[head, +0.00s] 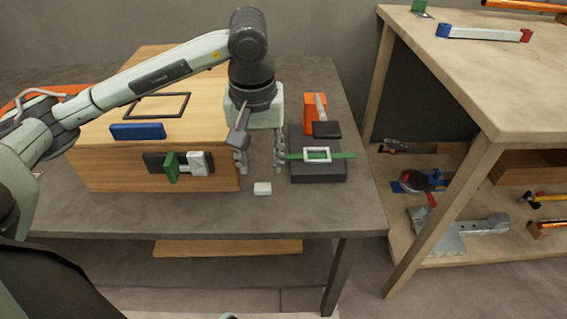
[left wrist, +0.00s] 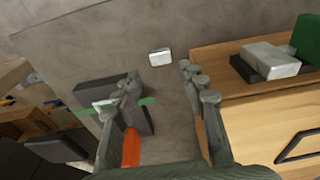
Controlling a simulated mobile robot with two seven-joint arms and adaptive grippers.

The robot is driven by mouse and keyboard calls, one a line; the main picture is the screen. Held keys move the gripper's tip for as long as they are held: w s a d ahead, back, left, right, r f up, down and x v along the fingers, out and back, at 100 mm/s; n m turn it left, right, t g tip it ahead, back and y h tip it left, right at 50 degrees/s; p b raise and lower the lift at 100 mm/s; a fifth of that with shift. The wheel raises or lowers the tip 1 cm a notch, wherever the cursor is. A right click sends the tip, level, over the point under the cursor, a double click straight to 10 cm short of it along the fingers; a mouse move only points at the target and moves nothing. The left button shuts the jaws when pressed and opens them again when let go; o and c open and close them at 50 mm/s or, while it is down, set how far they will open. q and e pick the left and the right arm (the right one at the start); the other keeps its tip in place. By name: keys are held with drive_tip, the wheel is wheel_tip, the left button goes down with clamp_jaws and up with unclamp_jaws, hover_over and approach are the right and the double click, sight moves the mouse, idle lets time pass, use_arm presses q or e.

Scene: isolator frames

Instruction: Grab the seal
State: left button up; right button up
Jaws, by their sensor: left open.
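No piece is plainly marked as the seal. A small white block (head: 262,188) lies alone on the grey table near its front edge; it also shows in the left wrist view (left wrist: 160,57). A thin black rectangular frame (head: 159,105) lies on the wooden box. A white frame with a green strip (head: 317,155) sits on a dark block (head: 318,174) at the right. My left gripper (head: 260,165) points down between box and dark block, open and empty. In the left wrist view its fingertips (left wrist: 158,80) are spread, with the white block just beyond the gap. My right gripper is not shown.
The wooden box (head: 110,178) stands close left of the gripper, with a blue bar (head: 137,131) on it. Green and white blocks show at its front. An orange piece (head: 309,112) stands behind the dark block. A shelf table (head: 480,70) is at the right.

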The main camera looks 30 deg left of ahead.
sight(263, 186)
use_arm(q)
drive_tip(key=shift+w+f, duration=0.15)
drive_tip(key=shift+w, duration=0.2)
drive_tip(key=shift+f, duration=0.35)
drive_tip(key=f, duration=0.6)
drive_tip(key=shift+w+a+f, duration=0.1)
drive_tip(key=shift+w+a, duration=0.05)
drive_tip(key=shift+a, duration=0.2)
drive_tip(key=shift+f, duration=0.2)
drive_tip(key=shift+w, duration=0.1)
drive_tip(key=c, duration=0.9)
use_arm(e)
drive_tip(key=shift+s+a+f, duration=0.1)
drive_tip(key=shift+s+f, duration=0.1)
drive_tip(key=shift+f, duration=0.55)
use_arm(q)
drive_tip(key=shift+r, duration=0.15)
